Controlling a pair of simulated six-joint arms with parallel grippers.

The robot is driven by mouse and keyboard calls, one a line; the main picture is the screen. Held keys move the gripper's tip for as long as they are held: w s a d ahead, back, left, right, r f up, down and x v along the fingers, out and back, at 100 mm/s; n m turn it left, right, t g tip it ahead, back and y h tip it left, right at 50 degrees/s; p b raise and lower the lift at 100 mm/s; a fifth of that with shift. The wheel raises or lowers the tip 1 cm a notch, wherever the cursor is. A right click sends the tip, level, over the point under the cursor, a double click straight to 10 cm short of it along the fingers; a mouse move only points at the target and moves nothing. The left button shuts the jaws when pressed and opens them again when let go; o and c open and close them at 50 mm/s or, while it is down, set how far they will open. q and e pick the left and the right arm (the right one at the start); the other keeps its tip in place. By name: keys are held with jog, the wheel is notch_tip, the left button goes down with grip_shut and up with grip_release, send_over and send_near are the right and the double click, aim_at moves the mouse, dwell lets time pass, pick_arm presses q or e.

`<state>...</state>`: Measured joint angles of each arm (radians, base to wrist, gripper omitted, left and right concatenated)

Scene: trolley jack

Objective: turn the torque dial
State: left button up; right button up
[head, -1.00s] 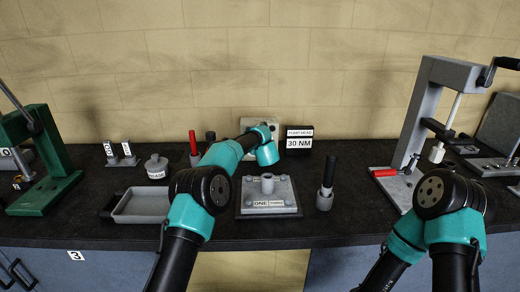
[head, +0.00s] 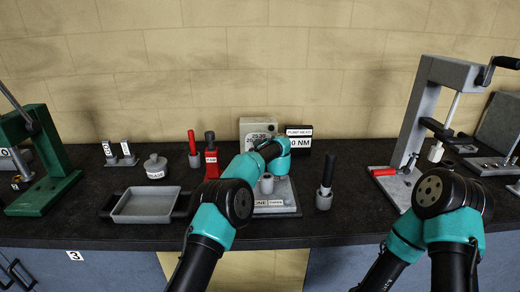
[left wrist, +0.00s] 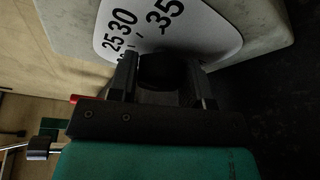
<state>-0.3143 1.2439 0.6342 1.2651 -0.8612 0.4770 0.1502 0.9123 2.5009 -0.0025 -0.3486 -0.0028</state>
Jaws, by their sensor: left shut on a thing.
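The torque dial is a pale box (head: 254,126) with a white numbered face at the back of the bench, partly hidden behind my left arm in the head view. In the left wrist view its white face (left wrist: 112,30) carries the numbers 25, 30 and 35, and a dark round knob (left wrist: 160,68) stands out from it. My left gripper (left wrist: 163,88) has its two fingers on either side of this knob and is shut on it. In the head view my left fingers are hidden behind the arm. My right arm shows at the right, but its gripper does not.
A sign (head: 299,131) reading PUMP HEAD and 30 NM stands right of the dial, partly covered by my arm. A grey plate with a post (head: 267,185) lies in front. A red tool (head: 211,158), a tray (head: 145,217) and a black-handled tool (head: 327,180) stand nearby.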

pick_arm(q)
jog(key=shift+m+t+y, duration=0.3)
jog(key=shift+m, duration=0.7)
jog(key=o, duration=0.9)
